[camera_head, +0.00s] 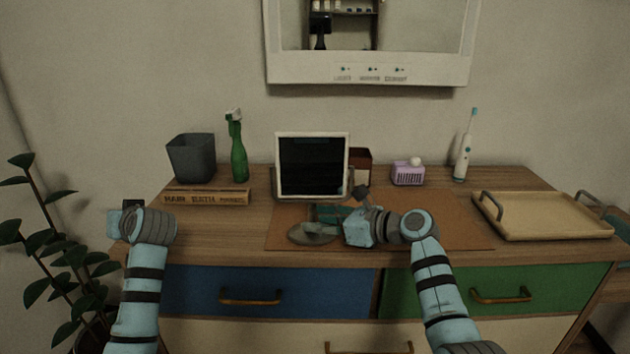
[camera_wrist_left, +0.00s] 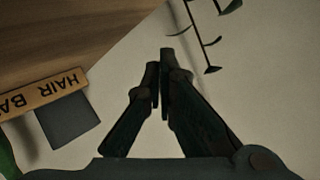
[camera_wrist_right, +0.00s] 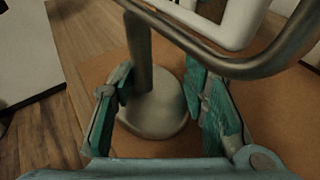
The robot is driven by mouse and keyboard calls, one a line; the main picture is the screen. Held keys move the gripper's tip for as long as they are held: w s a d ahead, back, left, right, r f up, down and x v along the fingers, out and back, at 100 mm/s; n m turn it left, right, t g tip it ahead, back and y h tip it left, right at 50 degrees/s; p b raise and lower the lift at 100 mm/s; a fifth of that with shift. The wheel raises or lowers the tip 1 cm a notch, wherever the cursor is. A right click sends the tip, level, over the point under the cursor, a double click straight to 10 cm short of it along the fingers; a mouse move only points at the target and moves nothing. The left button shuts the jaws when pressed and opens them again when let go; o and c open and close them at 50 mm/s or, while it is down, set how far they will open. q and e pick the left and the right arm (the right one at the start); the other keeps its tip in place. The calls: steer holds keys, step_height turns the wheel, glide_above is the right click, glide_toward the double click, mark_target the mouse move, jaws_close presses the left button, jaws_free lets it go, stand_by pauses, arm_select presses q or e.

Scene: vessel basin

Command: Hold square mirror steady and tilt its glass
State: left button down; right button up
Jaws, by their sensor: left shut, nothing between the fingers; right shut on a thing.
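The square mirror (camera_head: 312,166) stands upright on the table, with a white frame, dark glass and a round grey base (camera_head: 312,234). In the right wrist view its metal post and round base (camera_wrist_right: 157,110) show, with a curved metal arm crossing above. My right gripper (camera_wrist_right: 158,72) has its teal-padded fingers on both sides of the stand and is shut on it, low near the base. The exact contact is hard to see. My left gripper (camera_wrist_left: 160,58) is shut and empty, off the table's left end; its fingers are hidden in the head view.
A lettered wooden block (camera_head: 206,196), a grey bin (camera_head: 191,157) and a green bottle (camera_head: 239,153) stand at left. A dark red box (camera_head: 360,164), purple basket (camera_head: 408,174), toothbrush (camera_head: 463,155) and wooden tray (camera_head: 545,216) are at right. The brown mat (camera_head: 455,224) is mostly clear.

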arm_select(q)
steer(key=w+d+r+t+h, duration=0.2)
steer(key=d+r+h, duration=0.25)
steer(key=d, duration=0.75)
arm_select(e)
steer(key=shift+f, duration=0.1)
arm_select(q)
steer(key=m+t+h, duration=0.2)
steer(key=m+h, duration=0.6)
steer(key=h, duration=0.3)
glide_toward(312, 144)
steer(key=x, duration=0.6)
steer(key=shift+w+f, duration=0.1)
